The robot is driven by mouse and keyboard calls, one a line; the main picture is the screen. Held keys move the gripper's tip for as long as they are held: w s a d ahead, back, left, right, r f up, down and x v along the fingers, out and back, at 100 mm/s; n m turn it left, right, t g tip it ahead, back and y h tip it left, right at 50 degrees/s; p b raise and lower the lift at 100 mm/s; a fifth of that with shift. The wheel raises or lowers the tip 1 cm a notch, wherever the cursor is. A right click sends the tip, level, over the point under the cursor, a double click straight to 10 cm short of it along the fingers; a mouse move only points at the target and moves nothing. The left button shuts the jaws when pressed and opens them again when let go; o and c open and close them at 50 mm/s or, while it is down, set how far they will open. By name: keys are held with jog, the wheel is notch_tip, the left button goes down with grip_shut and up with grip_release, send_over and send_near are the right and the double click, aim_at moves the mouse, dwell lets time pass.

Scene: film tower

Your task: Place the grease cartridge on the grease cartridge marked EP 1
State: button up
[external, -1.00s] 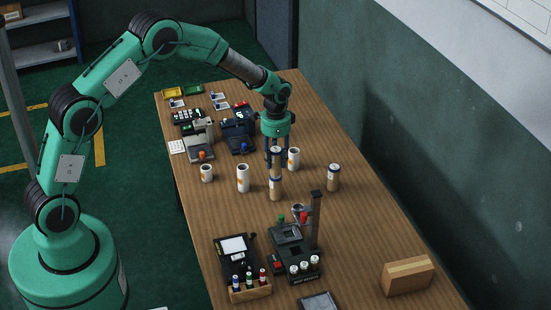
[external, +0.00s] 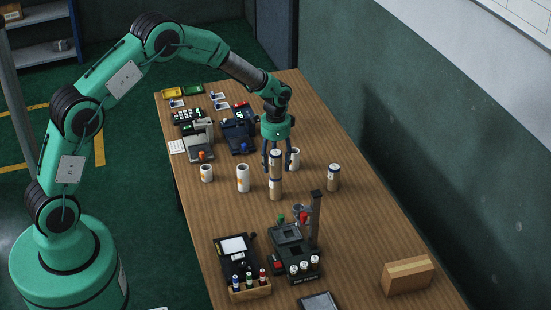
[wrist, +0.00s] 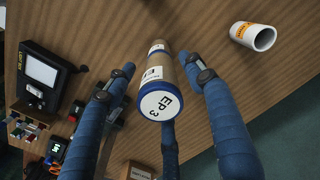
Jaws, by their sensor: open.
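A grease cartridge (external: 276,160) with a tan body and white bands stands upright on top of another tan grease cartridge (external: 275,189). In the wrist view the top cartridge's white cap (wrist: 160,104) reads EP 3 inside a dark blue ring. The lower cartridge's own marking is hidden. The two look roughly in line; a small offset is hard to tell. My gripper (external: 277,158) is open, its blue fingers around the upper cartridge. In the wrist view the fingers (wrist: 160,68) stand apart on both sides of it, with gaps visible.
A black device with a post (external: 315,220) and a cardboard box (external: 408,276) are nearer the front. The right side is mostly clear.

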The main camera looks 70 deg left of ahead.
notch_tip(320, 180, up, 12)
jog(key=shift+r+p, duration=0.1)
jog(key=shift+p, duration=0.65)
jog(key=shift+r, duration=0.1)
dwell(0.6)
jog(key=shift+d+r, duration=0.1)
jog(key=shift+r, duration=0.1)
jog(key=s+d+r+t, duration=0.1)
jog(key=s+d+r, duration=0.5)
jog(key=r, duration=0.2)
jog(key=s+d+r+n+t, duration=0.1)
jog(key=s+d+r, duration=0.45)
jog(key=r, duration=0.35)
jog(key=s+d+r+t, duration=0.1)
jog(key=s+d+r, duration=0.5)
jog(key=d+r, duration=0.15)
jog(key=s+d+r+t, duration=0.1)
jog(key=s+d, duration=0.2)
jog(key=s, duration=0.5)
jog(key=s+d+r, duration=0.1)
jog(key=s+d, duration=0.2)
jog(key=s, duration=0.6)
jog(key=s+d+n+t, duration=0.1)
jog(key=s+d, duration=0.2)
jog(key=s, duration=0.5)
jog(key=shift+s+d+r+t, duration=0.3)
jog(key=shift+s+d+r, duration=0.05)
jog(key=shift+d+r, duration=0.05)
